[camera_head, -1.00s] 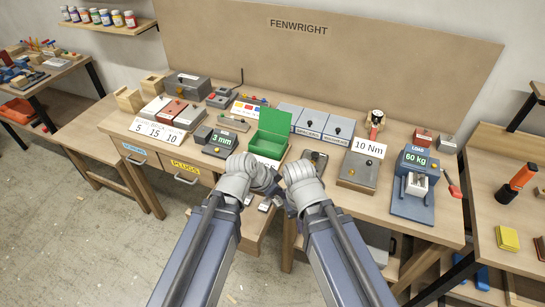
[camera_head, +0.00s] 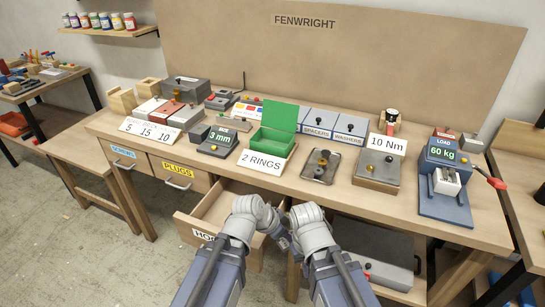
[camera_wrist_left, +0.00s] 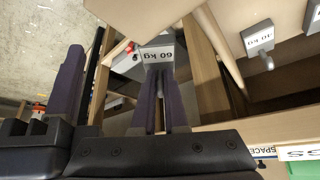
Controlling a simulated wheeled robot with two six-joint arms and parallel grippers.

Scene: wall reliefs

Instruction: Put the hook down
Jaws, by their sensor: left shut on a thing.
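In the left wrist view my left gripper (camera_wrist_left: 160,108) is shut on a grey hook whose block (camera_wrist_left: 157,54) reads 60 kg. The fingers hide the rest of that hook. A second grey hook block (camera_wrist_left: 258,40), marked 40 kg, sits over a pale wooden surface on the right. In the head view an open drawer (camera_head: 195,218), its label partly hidden and starting HO, juts from the bench. My right gripper (camera_head: 292,243) is close beside the left one in front of the bench; its jaws are too small and covered to read.
On the bench top stand a green open box (camera_head: 277,137), a 2 RINGS card (camera_head: 265,163), a 10 Nm block (camera_head: 372,171) and a blue 60 kg load stand (camera_head: 447,205). A grey case (camera_head: 395,279) lies on the shelf below. Bare bench top shows along the front edge.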

